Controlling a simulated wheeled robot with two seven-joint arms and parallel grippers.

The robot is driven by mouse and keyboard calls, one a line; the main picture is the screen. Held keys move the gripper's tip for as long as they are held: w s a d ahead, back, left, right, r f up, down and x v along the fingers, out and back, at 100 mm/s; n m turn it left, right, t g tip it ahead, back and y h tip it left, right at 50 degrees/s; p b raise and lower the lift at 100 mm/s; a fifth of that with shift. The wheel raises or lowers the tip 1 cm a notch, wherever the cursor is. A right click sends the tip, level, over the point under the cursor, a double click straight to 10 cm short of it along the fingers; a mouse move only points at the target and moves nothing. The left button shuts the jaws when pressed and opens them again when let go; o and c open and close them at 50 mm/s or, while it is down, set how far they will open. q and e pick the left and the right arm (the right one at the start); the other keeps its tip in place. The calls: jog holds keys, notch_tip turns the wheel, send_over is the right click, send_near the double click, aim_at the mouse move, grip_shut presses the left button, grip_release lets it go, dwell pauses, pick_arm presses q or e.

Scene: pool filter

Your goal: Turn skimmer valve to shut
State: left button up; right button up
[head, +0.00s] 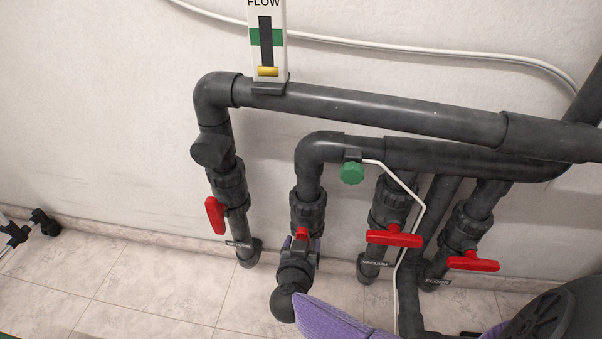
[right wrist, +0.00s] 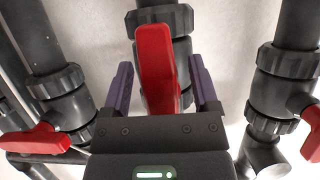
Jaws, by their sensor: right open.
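My right gripper (head: 302,242) is open at the second valve from the left, with one purple finger on each side of its red handle (head: 302,232). In the right wrist view this handle (right wrist: 156,65) stands between the spread fingers of the gripper (right wrist: 160,75), in line with its pipe, with a gap on both sides. This valve's label is hidden, so I cannot confirm from lettering that it is the skimmer valve. The leftmost valve has a red handle (head: 215,215) along its pipe; its label (head: 238,244) is too small to read. My left gripper is not in view.
The valves labelled VACUUM (head: 375,264) and FLOOR (head: 437,282) have red handles turned across their pipes, close on the right. A green knob (head: 352,172) and thin white tube (head: 414,190) are nearby. A FLOW gauge (head: 266,45) stands on the upper pipe (head: 370,108). Tiled floor lies left.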

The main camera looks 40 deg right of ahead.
grip_shut()
dwell(0.4)
